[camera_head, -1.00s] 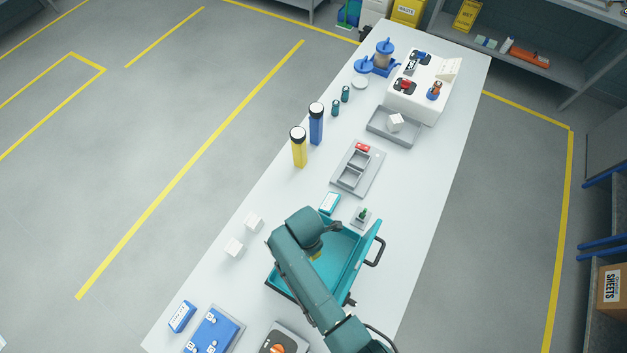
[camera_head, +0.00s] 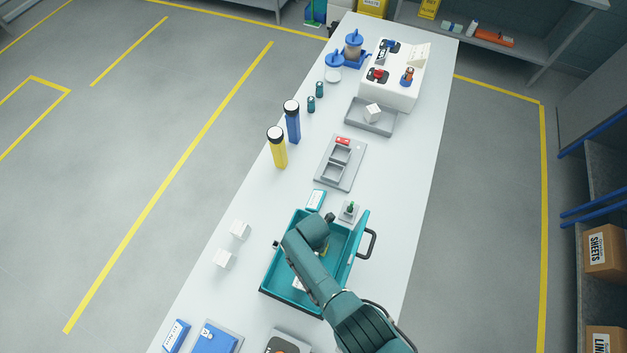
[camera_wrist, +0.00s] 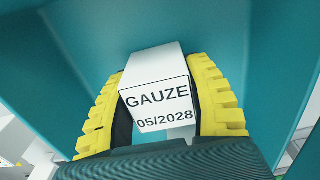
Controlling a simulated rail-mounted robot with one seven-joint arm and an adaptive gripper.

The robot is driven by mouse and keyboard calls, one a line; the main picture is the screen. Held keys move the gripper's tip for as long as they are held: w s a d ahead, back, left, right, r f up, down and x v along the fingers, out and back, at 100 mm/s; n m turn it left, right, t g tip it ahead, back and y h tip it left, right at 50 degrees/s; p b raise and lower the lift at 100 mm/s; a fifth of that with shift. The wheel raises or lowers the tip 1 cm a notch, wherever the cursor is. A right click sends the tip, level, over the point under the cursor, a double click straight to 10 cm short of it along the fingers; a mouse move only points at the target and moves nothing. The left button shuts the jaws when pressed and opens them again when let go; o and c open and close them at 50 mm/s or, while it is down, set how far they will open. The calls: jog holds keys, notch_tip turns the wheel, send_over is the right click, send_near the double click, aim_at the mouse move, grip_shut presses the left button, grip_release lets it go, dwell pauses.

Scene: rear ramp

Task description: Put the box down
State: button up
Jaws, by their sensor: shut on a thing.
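My gripper (camera_wrist: 160,85) is shut on a white box marked "GAUZE 05/2028" (camera_wrist: 158,103), between its yellow finger pads in the wrist view. Teal walls surround the box there. In the head view my gripper is mostly hidden behind my arm, with a bit of yellow showing over the open teal case (camera_head: 275,283). A small white patch (camera_head: 298,284) shows inside the case, beside my arm; I cannot tell whether it is the held box. Whether the held box touches the case floor cannot be seen.
Two white cubes (camera_head: 239,229) stand left of the case. A teal-and-white pack (camera_head: 316,200) and a small grey stand (camera_head: 348,211) sit just beyond it. The case's raised lid and handle (camera_head: 370,243) are on the right. Table to the right is clear.

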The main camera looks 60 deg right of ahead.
jog(key=o, duration=1.1)
notch_tip(320, 180, up, 12)
jog(key=shift+r+p, duration=0.15)
jog(key=shift+p, duration=0.85)
